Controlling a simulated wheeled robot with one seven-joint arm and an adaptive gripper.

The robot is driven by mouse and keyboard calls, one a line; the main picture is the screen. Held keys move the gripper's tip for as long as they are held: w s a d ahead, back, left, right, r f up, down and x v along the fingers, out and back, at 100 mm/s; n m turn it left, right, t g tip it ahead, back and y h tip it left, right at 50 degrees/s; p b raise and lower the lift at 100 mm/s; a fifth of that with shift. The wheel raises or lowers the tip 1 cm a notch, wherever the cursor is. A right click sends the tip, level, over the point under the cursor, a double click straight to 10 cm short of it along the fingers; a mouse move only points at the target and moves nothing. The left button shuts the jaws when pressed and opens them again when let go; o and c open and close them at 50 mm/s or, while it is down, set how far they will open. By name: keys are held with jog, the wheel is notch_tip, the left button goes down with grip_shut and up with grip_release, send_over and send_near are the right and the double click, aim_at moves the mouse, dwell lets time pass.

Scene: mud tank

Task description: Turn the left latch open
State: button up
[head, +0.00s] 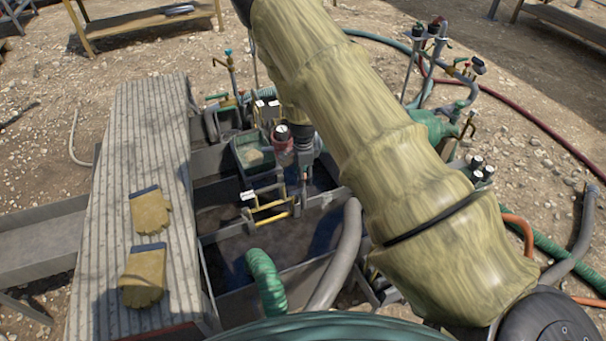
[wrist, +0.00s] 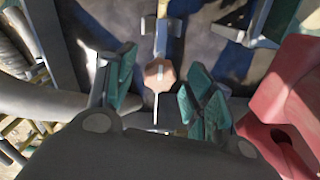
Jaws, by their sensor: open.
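My gripper (wrist: 160,78) is open in the wrist view, with one teal-padded finger on each side of an orange-brown faceted knob (wrist: 161,74). The knob sits on a narrow metal bar and may be the left latch; I cannot tell for sure. Neither finger clearly touches it. In the head view my gripper (head: 304,185) points down into the tank (head: 318,205), beside yellow bars (head: 270,212). The latch cannot be made out in the head view, and my arm covers the tank's right side.
A ribbed plank walkway (head: 140,210) with two yellow gloves (head: 150,211) lies left of the tank. A grey hose (head: 340,255) and a green hose (head: 266,282) hang over its near side. A red part (wrist: 290,105) stands close to the right finger in the wrist view.

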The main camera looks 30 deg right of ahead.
jog(key=c, duration=1)
jog(key=shift+n, duration=0.3)
jog(key=n+p, duration=0.1)
jog(key=n, duration=0.2)
jog(key=shift+r, duration=0.1)
jog(key=n+p, duration=0.1)
jog(key=n, duration=0.4)
jog(key=shift+p, duration=0.35)
jog(key=n, duration=0.4)
jog(key=shift+n+p, duration=0.3)
jog(key=shift+n, duration=0.1)
jog(key=n, duration=0.4)
jog(key=shift+n, duration=0.4)
